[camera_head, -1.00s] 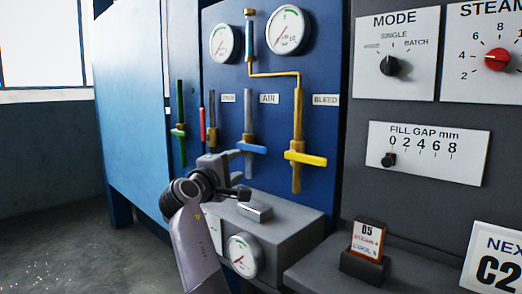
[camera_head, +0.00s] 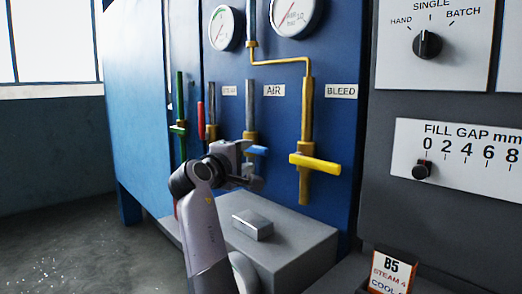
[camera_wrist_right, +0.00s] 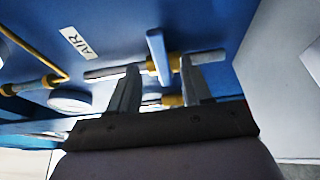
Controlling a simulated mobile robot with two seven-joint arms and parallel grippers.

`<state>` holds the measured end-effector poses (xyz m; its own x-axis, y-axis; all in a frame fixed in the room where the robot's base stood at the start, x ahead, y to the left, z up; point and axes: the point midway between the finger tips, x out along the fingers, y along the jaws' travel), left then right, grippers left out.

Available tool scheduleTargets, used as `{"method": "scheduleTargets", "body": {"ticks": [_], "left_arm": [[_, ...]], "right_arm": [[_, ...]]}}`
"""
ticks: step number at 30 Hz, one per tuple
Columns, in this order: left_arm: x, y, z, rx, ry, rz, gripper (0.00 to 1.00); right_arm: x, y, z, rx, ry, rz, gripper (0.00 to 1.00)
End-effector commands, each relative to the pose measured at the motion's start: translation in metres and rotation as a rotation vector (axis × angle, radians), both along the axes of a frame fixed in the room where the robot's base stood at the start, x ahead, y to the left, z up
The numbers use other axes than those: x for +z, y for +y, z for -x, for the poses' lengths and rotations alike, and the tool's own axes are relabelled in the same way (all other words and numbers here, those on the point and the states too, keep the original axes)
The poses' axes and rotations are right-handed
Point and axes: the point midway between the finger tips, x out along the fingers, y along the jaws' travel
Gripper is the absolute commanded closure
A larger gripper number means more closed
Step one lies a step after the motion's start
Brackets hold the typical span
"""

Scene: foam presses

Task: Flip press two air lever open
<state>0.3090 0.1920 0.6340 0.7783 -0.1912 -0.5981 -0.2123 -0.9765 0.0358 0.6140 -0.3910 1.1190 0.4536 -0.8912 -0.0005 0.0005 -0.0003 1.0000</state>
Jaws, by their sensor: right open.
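The blue air lever (camera_head: 257,150) sits crosswise on the vertical pipe under the AIR label (camera_head: 274,90). My right gripper (camera_head: 250,168) is in front of and just below it in the head view, hiding part of the lever and valve. In the right wrist view, the fingers of my right gripper (camera_wrist_right: 160,66) are open, one on each side of the blue lever (camera_wrist_right: 158,52). Contact with the lever cannot be told. My left gripper is not in view.
The yellow bleed lever (camera_head: 315,163) is close on the right. A grey box (camera_head: 285,240) with a small metal block (camera_head: 252,224) stands below. Gauges (camera_head: 226,27) are above.

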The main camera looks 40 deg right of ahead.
Motion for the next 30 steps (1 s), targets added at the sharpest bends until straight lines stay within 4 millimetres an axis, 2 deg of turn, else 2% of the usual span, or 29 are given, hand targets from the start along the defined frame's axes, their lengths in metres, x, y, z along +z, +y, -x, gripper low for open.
{"method": "scheduleTargets", "body": {"ticks": [15, 27, 29, 30], "left_arm": [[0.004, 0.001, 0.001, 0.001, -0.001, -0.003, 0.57], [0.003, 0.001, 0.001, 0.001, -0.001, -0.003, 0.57], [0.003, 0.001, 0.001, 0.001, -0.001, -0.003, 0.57], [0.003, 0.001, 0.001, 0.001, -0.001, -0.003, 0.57]], "right_arm": [[0.001, -0.057, -0.029, 0.000, 0.000, 0.000, 0.51], [0.000, -0.064, -0.032, 0.000, 0.000, -0.001, 0.51], [0.000, -0.063, -0.032, 0.000, 0.000, -0.001, 0.71], [0.000, -0.063, -0.032, 0.000, 0.000, -0.001, 0.84]]}}
